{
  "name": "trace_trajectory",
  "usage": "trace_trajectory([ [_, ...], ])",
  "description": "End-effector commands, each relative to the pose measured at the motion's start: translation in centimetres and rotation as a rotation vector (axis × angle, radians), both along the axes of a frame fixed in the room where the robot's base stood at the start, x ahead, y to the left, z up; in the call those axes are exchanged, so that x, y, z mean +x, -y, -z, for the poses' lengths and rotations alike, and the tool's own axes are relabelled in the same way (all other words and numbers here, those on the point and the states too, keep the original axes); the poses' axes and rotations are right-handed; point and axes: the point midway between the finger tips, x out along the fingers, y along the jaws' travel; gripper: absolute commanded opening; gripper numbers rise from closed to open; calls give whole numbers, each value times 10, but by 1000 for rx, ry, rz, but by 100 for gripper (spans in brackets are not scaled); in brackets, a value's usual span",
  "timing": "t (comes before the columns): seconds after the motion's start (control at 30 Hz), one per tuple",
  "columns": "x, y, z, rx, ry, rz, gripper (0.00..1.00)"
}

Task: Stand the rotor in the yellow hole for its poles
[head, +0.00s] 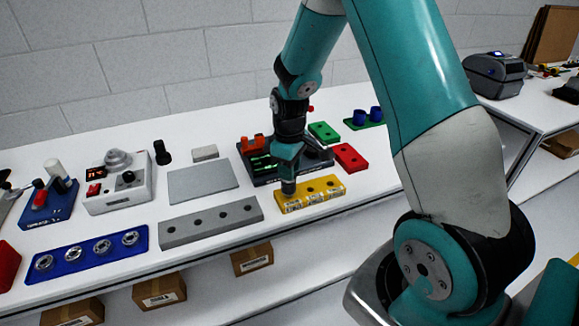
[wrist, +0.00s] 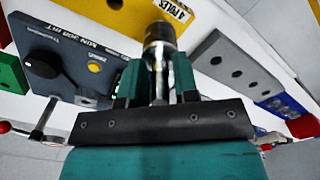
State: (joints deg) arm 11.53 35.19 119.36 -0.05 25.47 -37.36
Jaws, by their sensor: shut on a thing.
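My gripper (head: 286,165) is shut on the rotor, a dark grey metal cylinder (head: 288,187). The rotor hangs upright below the jaws, over the left end of the yellow block (head: 322,194). In the wrist view the rotor (wrist: 160,42) sticks out between the teal fingers (wrist: 160,82), and its round end overlaps the yellow block (wrist: 105,18). A "4 POLES" label (wrist: 178,9) shows beside it. Other holes of the yellow block are open to the right in the head view. I cannot tell whether the rotor's lower end is in a hole or just above it.
A grey block with several holes (head: 211,222) lies left of the yellow block. A dark tester (head: 262,166) stands behind my gripper. Red (head: 350,157) and green (head: 324,132) blocks lie behind right. A blue tray (head: 70,260) with several metal parts lies front left.

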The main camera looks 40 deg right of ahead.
Motion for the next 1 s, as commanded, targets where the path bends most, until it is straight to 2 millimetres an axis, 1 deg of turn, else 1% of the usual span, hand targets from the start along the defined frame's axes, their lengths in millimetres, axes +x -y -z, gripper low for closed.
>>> trace_trajectory([
  [0.37, 0, 0, 1, 0, 1, 0, 0],
  [0.8, 0, 0, 14, 0, 1, 0, 0],
  [1.0, 0, 0, 16, 0, 1, 0, 0],
])
